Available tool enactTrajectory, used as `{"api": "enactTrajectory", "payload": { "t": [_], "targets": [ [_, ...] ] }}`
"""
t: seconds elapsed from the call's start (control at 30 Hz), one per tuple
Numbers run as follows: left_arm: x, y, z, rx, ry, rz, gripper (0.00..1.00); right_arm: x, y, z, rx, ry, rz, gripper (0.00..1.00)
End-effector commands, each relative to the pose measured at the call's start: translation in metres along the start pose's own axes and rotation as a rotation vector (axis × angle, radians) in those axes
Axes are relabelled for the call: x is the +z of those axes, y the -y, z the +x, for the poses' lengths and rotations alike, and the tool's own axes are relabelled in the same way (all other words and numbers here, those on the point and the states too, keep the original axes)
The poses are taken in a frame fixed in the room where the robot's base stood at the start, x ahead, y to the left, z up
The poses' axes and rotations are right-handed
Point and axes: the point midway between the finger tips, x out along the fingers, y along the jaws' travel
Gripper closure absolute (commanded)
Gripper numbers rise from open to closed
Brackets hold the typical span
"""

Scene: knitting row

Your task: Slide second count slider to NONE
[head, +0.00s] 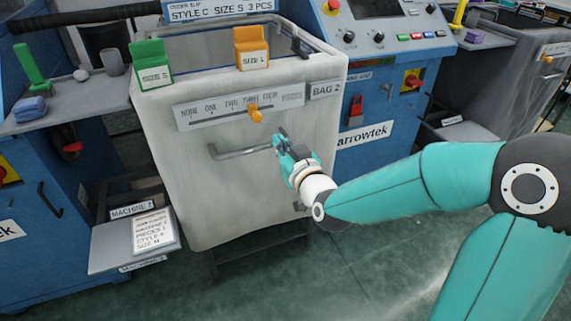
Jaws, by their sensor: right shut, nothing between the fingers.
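The count slider of BAG 2 is an orange knob (255,113) on a light scale strip (222,109) across the front of the pale bag. The strip reads NONE at its left end, then ONE, TWO, THREE, FOUR and PIECES. The knob stands near THREE. My right gripper (282,136) is shut and empty, below and to the right of the knob and apart from it. Its fingers are close to the right end of the bag's grey handle (240,152); I cannot tell if they touch it. My left gripper is not in view.
A green tag (151,68) and an orange tag (251,48) sit on the bag's rim. Blue machines stand on both sides, with a control panel (380,30) at the right. Another bag (500,85) with an orange knob (547,59) is at the far right.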

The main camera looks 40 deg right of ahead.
Motion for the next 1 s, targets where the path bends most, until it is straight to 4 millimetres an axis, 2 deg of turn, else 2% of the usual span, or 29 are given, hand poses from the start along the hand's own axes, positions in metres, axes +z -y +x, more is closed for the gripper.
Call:
{"api": "enactTrajectory", "payload": {
  "t": [0.03,0.07,0.17,0.27,0.5,0.7,0.83,1.0],
  "targets": [
    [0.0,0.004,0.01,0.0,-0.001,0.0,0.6,-0.004,-0.006,-0.002,0.014,-0.036,-0.007,1.0],
    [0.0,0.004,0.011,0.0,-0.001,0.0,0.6,-0.008,-0.008,-0.002,0.02,-0.051,-0.01,1.0],
    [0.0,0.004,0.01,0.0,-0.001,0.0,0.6,-0.018,-0.011,0.001,0.03,-0.075,-0.016,1.0],
    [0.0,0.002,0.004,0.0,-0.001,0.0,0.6,-0.021,-0.012,0.011,0.031,-0.076,-0.017,1.0],
    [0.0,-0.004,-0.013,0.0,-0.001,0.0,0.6,-0.025,-0.013,0.055,0.029,-0.073,-0.015,1.0],
    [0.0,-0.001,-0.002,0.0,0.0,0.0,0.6,-0.023,-0.013,0.085,0.03,-0.076,-0.015,1.0],
    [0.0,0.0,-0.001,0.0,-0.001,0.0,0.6,-0.024,-0.014,0.093,0.03,-0.075,-0.015,1.0],
    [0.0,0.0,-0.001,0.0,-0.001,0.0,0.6,-0.025,-0.014,0.095,0.03,-0.074,-0.015,1.0]
  ]
}}
